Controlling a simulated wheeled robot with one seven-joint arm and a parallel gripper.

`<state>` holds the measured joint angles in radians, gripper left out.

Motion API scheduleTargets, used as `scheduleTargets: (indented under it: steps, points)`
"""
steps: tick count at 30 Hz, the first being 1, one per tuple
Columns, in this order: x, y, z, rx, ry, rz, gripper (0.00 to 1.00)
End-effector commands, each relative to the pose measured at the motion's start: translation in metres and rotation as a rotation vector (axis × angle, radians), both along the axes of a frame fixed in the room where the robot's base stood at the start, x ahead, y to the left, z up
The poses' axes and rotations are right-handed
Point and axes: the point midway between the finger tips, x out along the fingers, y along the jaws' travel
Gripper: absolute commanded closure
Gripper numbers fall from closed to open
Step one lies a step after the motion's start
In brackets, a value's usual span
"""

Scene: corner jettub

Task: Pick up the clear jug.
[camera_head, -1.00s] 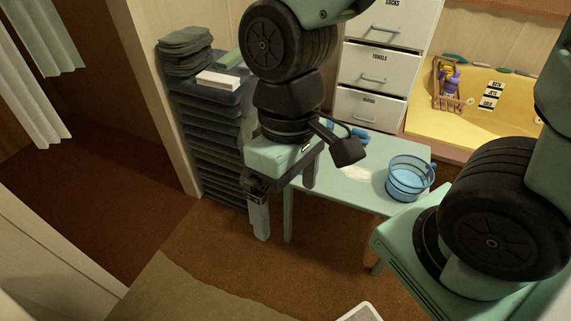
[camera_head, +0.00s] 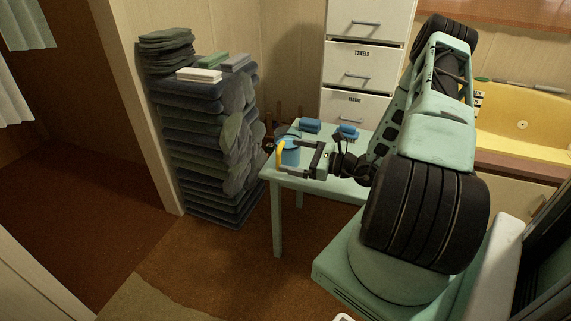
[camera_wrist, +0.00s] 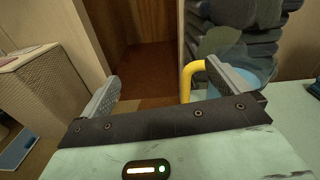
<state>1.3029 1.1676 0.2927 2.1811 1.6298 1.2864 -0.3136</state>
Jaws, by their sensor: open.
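A blue, see-through-looking jug (camera_head: 290,153) with a yellow handle stands on the left end of the green table (camera_head: 325,185). It also shows at the right of the wrist view (camera_wrist: 258,70), partly behind a finger. I cannot tell whether it is the clear jug or a tinted one. My gripper (camera_head: 291,161) is open and level at the jug's handle side. In the wrist view my fingers (camera_wrist: 160,76) are apart, with the yellow handle (camera_wrist: 187,82) just inside the right finger. I cannot tell whether they touch.
Two blue blocks (camera_head: 310,125) lie at the table's back edge. Tall stacks of dark folded cloth (camera_head: 205,140) stand left of the table. White drawers (camera_head: 358,65) stand behind. My arm hides the table's right part. The brown floor at left is clear.

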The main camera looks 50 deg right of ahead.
Motion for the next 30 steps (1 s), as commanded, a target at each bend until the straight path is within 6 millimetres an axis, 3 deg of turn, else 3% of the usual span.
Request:
scheduleTargets:
  steps: [1,4,7,10,24,30]
  points:
    - [-0.012,-0.026,-0.026,0.038,-0.001,-0.112,0.00]
    - [-0.031,-0.063,-0.051,0.085,-0.001,-0.275,0.00]
    - [-0.044,-0.083,-0.065,0.107,-0.002,-0.369,0.00]
    - [-0.044,-0.091,-0.070,0.117,-0.002,-0.405,0.00]
    - [0.047,-0.092,-0.069,0.116,-0.003,-0.404,0.00]
    - [0.070,-0.093,-0.069,0.116,-0.001,-0.405,0.00]
